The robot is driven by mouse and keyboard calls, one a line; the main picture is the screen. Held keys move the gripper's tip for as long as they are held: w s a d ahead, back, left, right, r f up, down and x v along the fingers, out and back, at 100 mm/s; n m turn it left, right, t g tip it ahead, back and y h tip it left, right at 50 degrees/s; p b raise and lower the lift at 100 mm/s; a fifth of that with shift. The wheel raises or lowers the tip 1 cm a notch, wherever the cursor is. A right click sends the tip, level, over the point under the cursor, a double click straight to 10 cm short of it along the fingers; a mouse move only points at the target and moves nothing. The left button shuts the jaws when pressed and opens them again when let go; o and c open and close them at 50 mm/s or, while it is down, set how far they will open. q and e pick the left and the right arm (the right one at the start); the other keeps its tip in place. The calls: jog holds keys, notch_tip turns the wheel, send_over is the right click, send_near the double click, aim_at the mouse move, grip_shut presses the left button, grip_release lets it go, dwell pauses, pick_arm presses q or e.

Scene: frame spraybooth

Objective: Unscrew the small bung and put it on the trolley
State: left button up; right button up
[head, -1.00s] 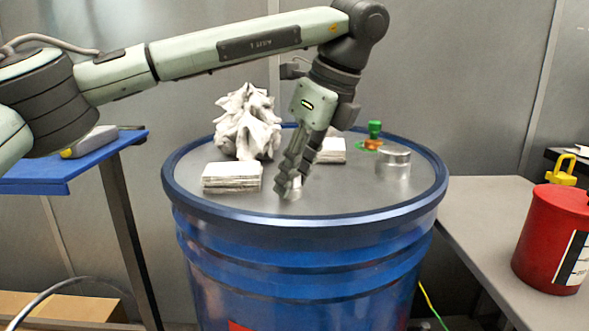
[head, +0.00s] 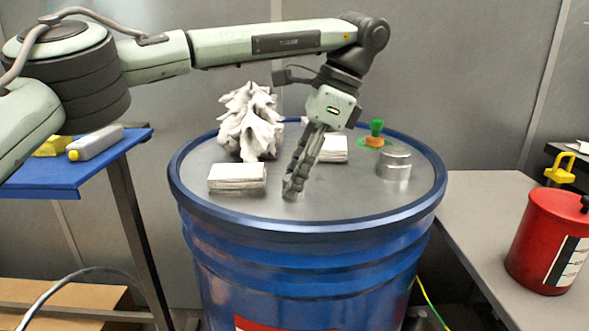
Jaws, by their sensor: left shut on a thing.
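My left gripper (head: 293,188) reaches down onto the lid of the blue drum (head: 325,205), near the front middle of the lid. Its fingers are shut on the small bung (head: 291,197), which is mostly hidden by the fingertips; only a little pale metal shows at the lid. I cannot tell whether the bung is still in its thread. The trolley with a blue top (head: 60,188) stands at the left, with a grey and yellow device on it. My right gripper is not in view.
On the lid are a crumpled white rag (head: 250,122), stacks of white pads (head: 237,178), a metal cylinder (head: 394,166) and a green and orange fitting (head: 375,136). A red can (head: 545,240) stands on the grey bench (head: 475,205) at right.

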pick_arm(q)
jog(key=shift+d, duration=0.1)
jog(key=shift+r, duration=0.2)
jog(key=shift+n+g+p, duration=0.3)
jog(key=shift+n+p, duration=0.05)
jog(key=shift+n, duration=0.55)
jog(key=n+g, duration=0.1)
jog(key=n, duration=0.1)
jog(key=shift+w+f+n+h, duration=0.1)
jog(key=shift+f+n+h, duration=0.05)
jog(key=shift+n+h, duration=0.2)
jog(key=shift+c, duration=0.3)
jog(key=o, duration=0.8)
jog(key=shift+c, duration=0.2)
